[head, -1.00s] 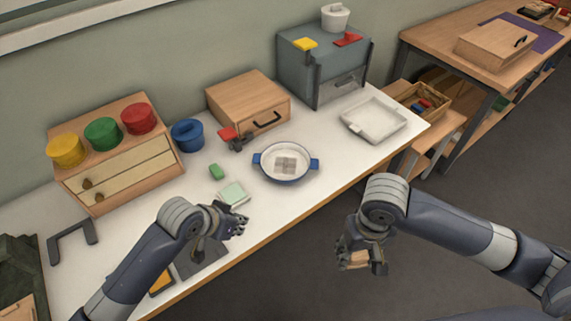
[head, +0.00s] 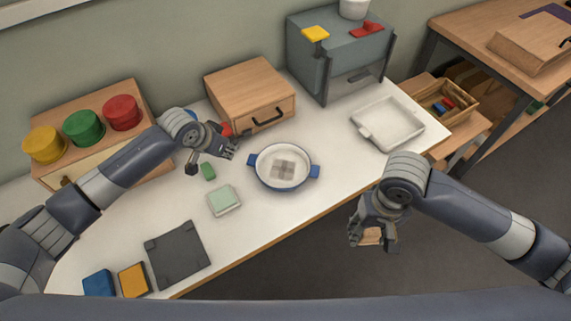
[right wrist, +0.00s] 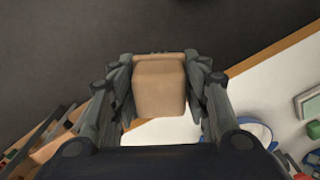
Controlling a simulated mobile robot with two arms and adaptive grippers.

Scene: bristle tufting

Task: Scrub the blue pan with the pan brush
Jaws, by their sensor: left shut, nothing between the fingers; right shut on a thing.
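The blue pan (head: 268,180) is a round pan with a white inside and two blue side handles. It sits on the white table with a grey checkered patch at its centre. Part of its blue rim shows in the right wrist view (right wrist: 258,129). My right gripper (head: 373,238) is shut on a tan wooden block (right wrist: 160,88), perhaps the pan brush; no bristles are visible. It is in front of the table edge, right of and nearer than the pan. My left gripper (head: 211,160) is shut and empty, left of the pan, above the table near a green block (head: 208,171).
A pale green sponge-like block (head: 224,200) and a dark grey mat (head: 177,254) lie left of the pan. A wooden drawer box (head: 250,95) stands behind it. A white tray (head: 388,124) is at right. Table between pan and tray is clear.

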